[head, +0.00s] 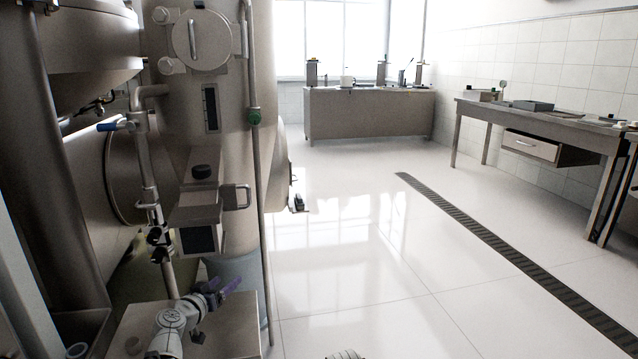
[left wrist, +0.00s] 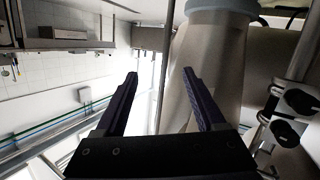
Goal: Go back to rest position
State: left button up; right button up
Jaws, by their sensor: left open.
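My left gripper (head: 222,290) shows at the lower left of the head view, in front of the steel separator machine (head: 230,150). Its purple fingers also show in the left wrist view (left wrist: 160,90), spread apart with nothing between them. My white left arm comes up from the bottom edge of the head view. A small piece of a white part, probably of my right arm, shows at the bottom edge; my right gripper is not in view.
Pipes and valves with a blue handle (head: 115,126) stand close on the left. A metal cabinet (head: 370,113) is at the back and a steel table (head: 545,118) at the right. The white floor with a dark drain grate (head: 490,247) is clear between them.

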pick_arm(q)
jog(key=s+d+f+m+g+h+p, duration=0.1)
jog(key=s+d+f+m+g+p, duration=0.15)
jog(key=s+d+g, duration=0.55)
jog(key=s+d+f+m+g+h+p, duration=0.15)
jog(key=s+d+f, duration=0.3)
jog(key=d, duration=0.85)
jog(key=s+g+y+p, duration=0.5)
jog(key=s+g+y, duration=0.15)
jog(key=s, duration=0.95)
notch_tip(320, 180, up, 38)
jog(key=s+y+p, duration=0.1)
jog(key=p, duration=3.7)
jog(key=shift+f+n+t, duration=0.15)
jog(key=shift+n+t, duration=0.15)
jog(key=shift+s, duration=0.1)
